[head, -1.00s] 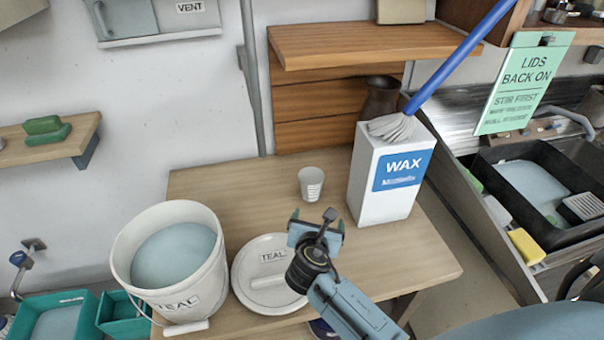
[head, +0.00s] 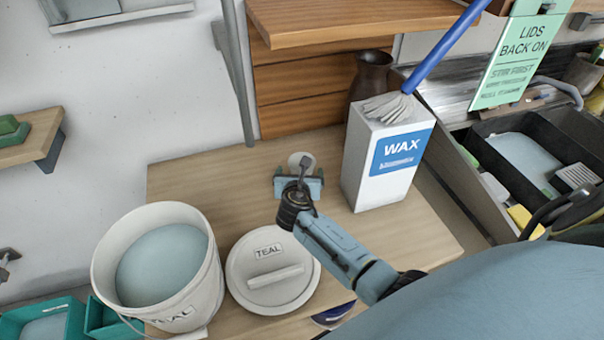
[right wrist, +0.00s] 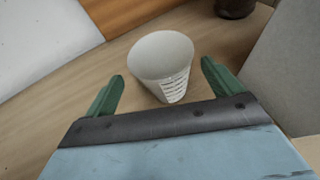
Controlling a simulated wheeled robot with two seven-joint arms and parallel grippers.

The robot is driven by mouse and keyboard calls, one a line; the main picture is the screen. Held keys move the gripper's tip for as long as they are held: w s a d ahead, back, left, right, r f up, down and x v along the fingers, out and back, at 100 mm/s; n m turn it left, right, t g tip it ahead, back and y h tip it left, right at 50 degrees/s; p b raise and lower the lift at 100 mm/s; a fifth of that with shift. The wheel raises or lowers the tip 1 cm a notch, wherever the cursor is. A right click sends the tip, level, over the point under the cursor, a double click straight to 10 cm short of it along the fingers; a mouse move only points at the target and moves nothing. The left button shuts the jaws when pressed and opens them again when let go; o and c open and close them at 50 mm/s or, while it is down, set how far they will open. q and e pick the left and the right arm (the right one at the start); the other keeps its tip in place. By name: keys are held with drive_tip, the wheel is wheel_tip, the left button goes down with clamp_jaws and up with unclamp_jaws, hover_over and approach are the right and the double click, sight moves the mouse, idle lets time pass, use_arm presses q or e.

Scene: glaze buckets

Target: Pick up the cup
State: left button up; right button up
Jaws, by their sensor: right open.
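The white cup (head: 301,159) stands upright on the wooden table (head: 410,228), mostly hidden behind my right gripper in the head view. In the right wrist view the cup (right wrist: 163,66) shows its open rim and printed lines on its side. My right gripper (head: 299,184) is open, with its green fingertips (right wrist: 160,85) to either side of the cup's near part. The cup lies just ahead of and partly between the fingers; I cannot tell if they touch it. My left gripper is not in view.
The white wax box (head: 385,160) stands close right of the cup, with a blue-handled brush (head: 440,55) on top. The teal bucket (head: 165,265) and its lid (head: 270,290) are at the front left. A wooden shelf (head: 350,25) overhangs behind.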

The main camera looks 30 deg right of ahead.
drive_tip(key=x, duration=0.3)
drive_tip(key=shift+w+d+b, duration=0.2)
drive_tip(key=shift+d+b, duration=0.15)
drive_tip(key=shift+d, duration=0.05)
drive_tip(key=shift+w, duration=0.1)
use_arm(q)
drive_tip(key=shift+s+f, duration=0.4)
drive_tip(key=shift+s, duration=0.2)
use_arm(e)
drive_tip(key=c, duration=1)
